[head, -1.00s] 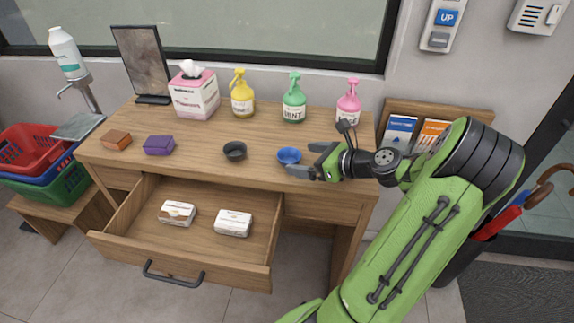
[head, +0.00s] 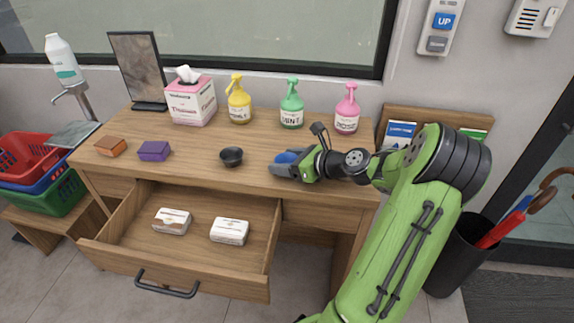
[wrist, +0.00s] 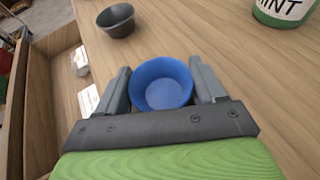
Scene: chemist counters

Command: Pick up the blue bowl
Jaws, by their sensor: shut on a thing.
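The blue bowl (wrist: 162,88) is upright between the two fingers of my gripper (wrist: 162,90) in the wrist view, with a finger against each side. In the head view the blue bowl (head: 287,157) is mostly hidden by my gripper (head: 284,166) near the front right edge of the wooden desk (head: 200,152). My gripper is shut on the bowl. I cannot tell whether the bowl is touching the desktop or lifted.
A black bowl (head: 231,157) stands left of my gripper. Yellow (head: 239,102), green (head: 291,106) and pink (head: 347,112) pump bottles stand behind. A drawer (head: 180,272) below is open with two white packs inside. Purple (head: 154,151) and orange (head: 110,146) blocks lie left.

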